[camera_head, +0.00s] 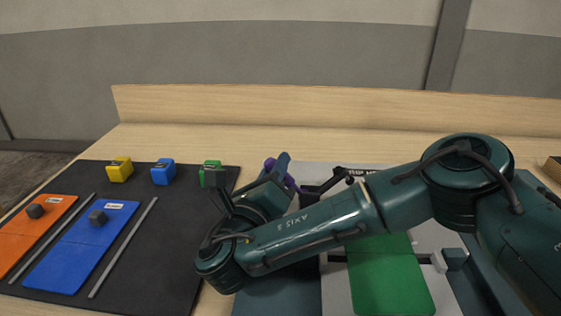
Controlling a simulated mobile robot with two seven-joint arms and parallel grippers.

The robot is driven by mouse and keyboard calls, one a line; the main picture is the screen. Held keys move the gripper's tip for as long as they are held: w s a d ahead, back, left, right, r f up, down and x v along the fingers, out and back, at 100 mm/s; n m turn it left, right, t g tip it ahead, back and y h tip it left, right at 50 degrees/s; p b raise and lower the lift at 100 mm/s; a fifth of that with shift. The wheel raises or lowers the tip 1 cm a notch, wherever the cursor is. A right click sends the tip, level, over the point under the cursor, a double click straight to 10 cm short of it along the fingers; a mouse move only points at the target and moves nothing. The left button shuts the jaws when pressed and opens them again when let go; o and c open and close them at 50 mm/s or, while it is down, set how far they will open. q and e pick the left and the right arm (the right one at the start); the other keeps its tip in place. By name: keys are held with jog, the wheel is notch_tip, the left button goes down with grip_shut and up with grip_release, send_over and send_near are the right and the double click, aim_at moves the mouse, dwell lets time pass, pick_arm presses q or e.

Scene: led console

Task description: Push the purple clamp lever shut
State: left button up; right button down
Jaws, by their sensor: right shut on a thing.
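The purple clamp lever (290,182) shows in the head view only as small purple parts near the back of the grey fixture (335,297). My right gripper (281,168) is at the lever, with its jaws shut on it. The gripper and my right wrist hide most of the lever and its base, so I cannot tell its exact angle. A green panel (388,275) lies on the fixture, partly behind my right forearm. My left gripper is not in view.
A black mat (165,235) at the left holds an orange panel (22,240) and a blue panel (75,258), each with a dark knob. Yellow (119,170), blue (163,172) and green (209,168) blocks stand along its back. A raised wooden edge (330,110) runs behind.

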jog(key=shift+a+f+n, duration=0.1)
jog(key=shift+n, duration=0.3)
jog(key=c, duration=1.6)
grip_release()
jog(key=shift+w, duration=0.1)
jog(key=shift+f, duration=0.1)
